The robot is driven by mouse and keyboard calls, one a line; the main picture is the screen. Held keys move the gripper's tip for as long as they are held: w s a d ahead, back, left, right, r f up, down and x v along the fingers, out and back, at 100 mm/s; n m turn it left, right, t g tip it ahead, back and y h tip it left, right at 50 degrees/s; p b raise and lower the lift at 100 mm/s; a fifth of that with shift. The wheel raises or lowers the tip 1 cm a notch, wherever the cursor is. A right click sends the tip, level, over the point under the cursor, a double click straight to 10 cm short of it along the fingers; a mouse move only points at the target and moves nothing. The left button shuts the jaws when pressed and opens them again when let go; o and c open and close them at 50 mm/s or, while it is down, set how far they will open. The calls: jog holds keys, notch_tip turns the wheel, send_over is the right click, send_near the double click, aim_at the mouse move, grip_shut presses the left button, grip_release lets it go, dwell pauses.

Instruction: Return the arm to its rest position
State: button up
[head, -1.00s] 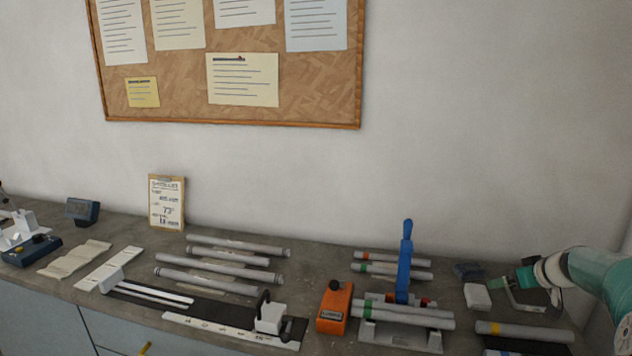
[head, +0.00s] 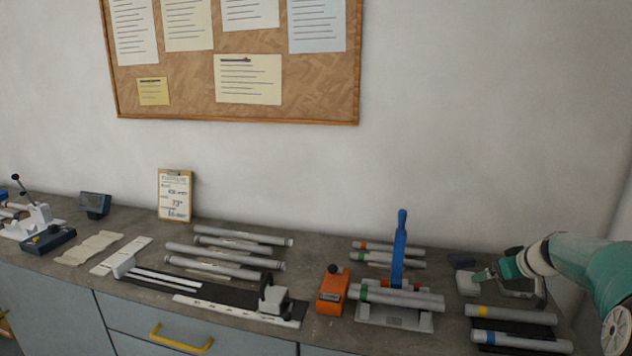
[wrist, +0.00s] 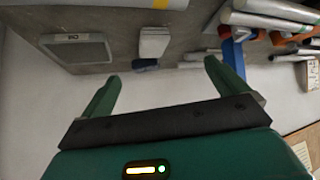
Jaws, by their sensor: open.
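My gripper (head: 482,275) is at the right end of the bench in the head view, on the end of my green and white arm. In the wrist view its two green fingers (wrist: 160,82) stand wide apart with nothing between them. A small white block (wrist: 154,42) lies beyond the fingertips; in the head view the same block (head: 467,284) is just left of the gripper.
Several grey tubes with coloured bands lie on the bench (head: 330,325). A blue lever (head: 399,250) stands upright on a jig, with an orange box (head: 333,292) to its left. Tubes with yellow and blue bands (head: 512,315) lie in front of my arm.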

jog(key=s+a+r+g, duration=0.1)
jog(key=s+a+r, duration=0.25)
jog(key=a, duration=0.35)
jog(key=s+a+r, duration=0.2)
jog(key=s+a, duration=0.3)
jog(key=a, duration=0.1)
jog(key=s+a+r+g, duration=0.1)
jog(key=s+a+r, duration=0.1)
jog(key=s+a, duration=0.35)
jog(key=s+a+f, duration=0.1)
jog(key=s+a, duration=0.5)
jog(key=s, duration=0.4)
jog(key=s+a+f+m+h, duration=0.1)
jog(key=s+a, duration=0.5)
jog(key=s, duration=0.4)
jog(key=shift+s+f+m+g, duration=0.15)
jog(key=shift+f+m+g, duration=0.15)
jog(key=shift+f, duration=0.05)
